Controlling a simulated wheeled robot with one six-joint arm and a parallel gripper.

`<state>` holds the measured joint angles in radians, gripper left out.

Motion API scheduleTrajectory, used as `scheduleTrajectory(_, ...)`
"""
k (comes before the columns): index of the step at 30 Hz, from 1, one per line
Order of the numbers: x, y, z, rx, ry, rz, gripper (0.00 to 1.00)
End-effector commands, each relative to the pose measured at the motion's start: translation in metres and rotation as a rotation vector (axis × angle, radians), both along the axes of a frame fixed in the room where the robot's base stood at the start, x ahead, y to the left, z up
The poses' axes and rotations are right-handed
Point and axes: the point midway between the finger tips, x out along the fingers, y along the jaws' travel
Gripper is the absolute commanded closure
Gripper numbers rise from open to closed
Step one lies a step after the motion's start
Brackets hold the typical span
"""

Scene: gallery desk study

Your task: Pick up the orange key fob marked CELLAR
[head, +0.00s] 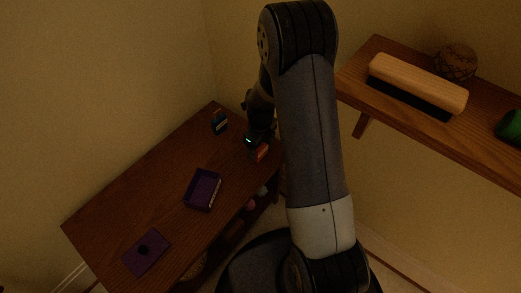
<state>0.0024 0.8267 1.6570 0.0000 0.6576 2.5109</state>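A small orange-red object (262,152) lies at the right edge of the wooden desk (165,170), towards its far end. It may be the key fob, but it is too small and dim to read any marking. My gripper (257,143) is right beside it, at its upper left in the picture. My arm comes down from above, and the fingertips are dark and partly hidden, so I cannot tell whether they are open or shut, or touching the object.
A small dark blue item (219,122) stands near the desk's far end. A wall shelf (490,131) at right holds a wooden brush (418,82), patterned ball (455,62) and green object (511,126).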

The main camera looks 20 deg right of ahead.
Motion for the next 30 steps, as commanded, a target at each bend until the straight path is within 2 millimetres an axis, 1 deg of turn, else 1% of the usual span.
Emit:
scheduleTrajectory(1, 0.0, 0.0, 0.0, 0.0, 0.0, 0.0, 0.36)
scheduleTrajectory(2, 0.0, 0.0, 0.0, 0.0, 0.0, 0.0, 0.39)
scheduleTrajectory(13, 0.0, 0.0, 0.0, 0.0, 0.0, 0.0, 0.69)
scheduleTrajectory(20, 0.0, 0.0, 0.002, 0.0, 0.0, 0.0, 0.69)
scheduleTrajectory(23, 0.0, 0.0, 0.012, 0.0, -0.001, 0.0, 0.69)
scheduleTrajectory(26, 0.001, 0.0, 0.031, 0.0, -0.004, 0.0, 0.69)
scheduleTrajectory(30, 0.001, 0.0, 0.061, 0.0, -0.005, 0.0, 0.69)
